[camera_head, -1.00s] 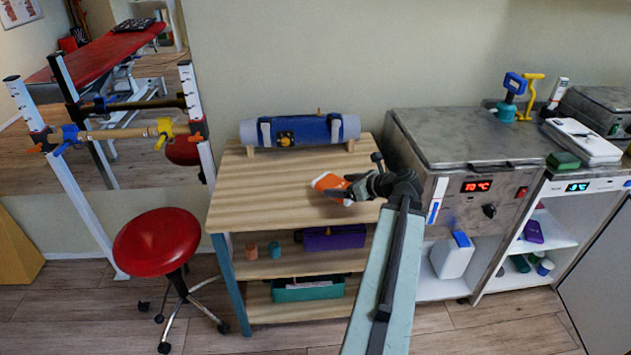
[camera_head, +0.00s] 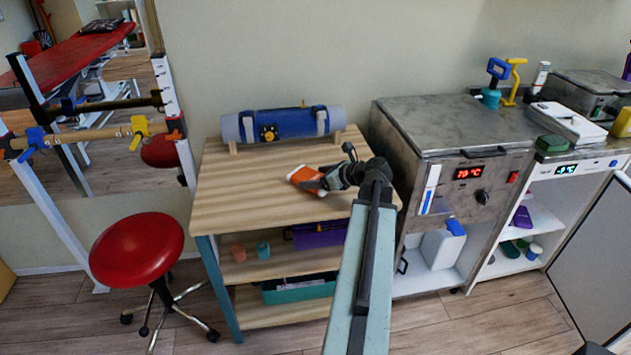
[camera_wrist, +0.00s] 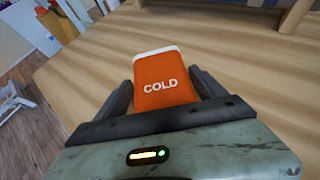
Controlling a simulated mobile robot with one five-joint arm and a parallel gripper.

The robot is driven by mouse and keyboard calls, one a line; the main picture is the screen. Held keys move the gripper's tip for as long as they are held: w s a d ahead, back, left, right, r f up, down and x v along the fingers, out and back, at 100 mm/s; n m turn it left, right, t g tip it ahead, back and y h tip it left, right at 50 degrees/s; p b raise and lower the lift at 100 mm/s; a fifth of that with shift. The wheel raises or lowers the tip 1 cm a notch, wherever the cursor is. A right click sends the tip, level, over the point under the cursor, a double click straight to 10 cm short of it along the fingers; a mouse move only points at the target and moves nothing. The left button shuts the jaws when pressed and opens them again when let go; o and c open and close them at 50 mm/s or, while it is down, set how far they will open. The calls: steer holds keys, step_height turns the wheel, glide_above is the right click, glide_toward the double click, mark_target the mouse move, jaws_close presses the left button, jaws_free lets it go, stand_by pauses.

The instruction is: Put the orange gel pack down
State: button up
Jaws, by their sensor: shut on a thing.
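The orange gel pack (camera_head: 305,179) has a white end and the word COLD on it. It also shows in the wrist view (camera_wrist: 164,76), between the two dark fingers of my gripper (camera_wrist: 165,88). My gripper (camera_head: 318,182) is shut on the pack over the right half of the wooden trolley top (camera_head: 240,190). I cannot tell whether the pack touches the wood or hangs just above it.
A blue roll (camera_head: 285,124) lies on a rack at the back of the trolley top. The left part of the top is bare. A metal heater unit (camera_head: 450,130) stands close on the right. A red stool (camera_head: 137,248) stands at the left.

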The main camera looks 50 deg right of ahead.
steer(key=shift+a+f, duration=0.1)
steer(key=shift+f, duration=0.05)
steer(key=o, duration=1.8)
steer(key=shift+o, duration=0.2)
